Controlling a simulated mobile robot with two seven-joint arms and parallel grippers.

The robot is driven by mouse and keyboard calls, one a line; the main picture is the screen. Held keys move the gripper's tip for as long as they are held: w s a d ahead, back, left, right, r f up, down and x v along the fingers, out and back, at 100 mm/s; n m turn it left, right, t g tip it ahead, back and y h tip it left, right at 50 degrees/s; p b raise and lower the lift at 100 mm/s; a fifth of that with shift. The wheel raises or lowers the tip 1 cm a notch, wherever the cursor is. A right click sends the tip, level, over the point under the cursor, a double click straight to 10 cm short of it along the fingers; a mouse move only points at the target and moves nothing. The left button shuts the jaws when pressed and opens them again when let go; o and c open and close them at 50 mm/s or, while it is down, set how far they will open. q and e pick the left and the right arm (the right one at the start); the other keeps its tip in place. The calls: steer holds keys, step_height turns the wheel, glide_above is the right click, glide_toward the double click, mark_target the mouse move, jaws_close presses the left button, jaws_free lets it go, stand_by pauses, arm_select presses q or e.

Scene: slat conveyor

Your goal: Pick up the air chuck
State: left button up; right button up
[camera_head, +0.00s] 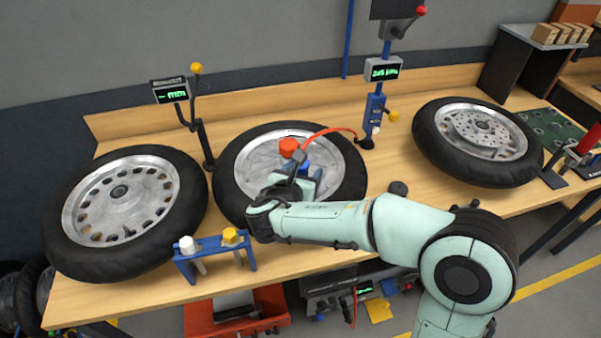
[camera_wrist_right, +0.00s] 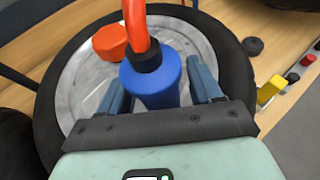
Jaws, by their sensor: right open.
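The air chuck (camera_wrist_right: 153,83) is a blue cylinder with a black collar and a red hose (camera_wrist_right: 138,25) rising from it. My right gripper (camera_wrist_right: 163,80) is open, one finger on each side of the blue body, with a visible gap at least on the right. In the head view the right gripper (camera_head: 300,180) is over the middle wheel (camera_head: 232,165), mostly hiding the chuck. My left gripper is not in view.
An orange-red knob (camera_head: 289,146) stands by the gripper. Wheels lie left (camera_head: 120,192) and right (camera_head: 482,135). A blue rack (camera_head: 215,250) with white and yellow caps is at the bench front. A display post (camera_head: 203,140) stands between the left and middle wheels.

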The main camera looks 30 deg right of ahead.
steer(key=shift+c, duration=0.9)
jaws_close()
steer(key=shift+r, duration=0.15)
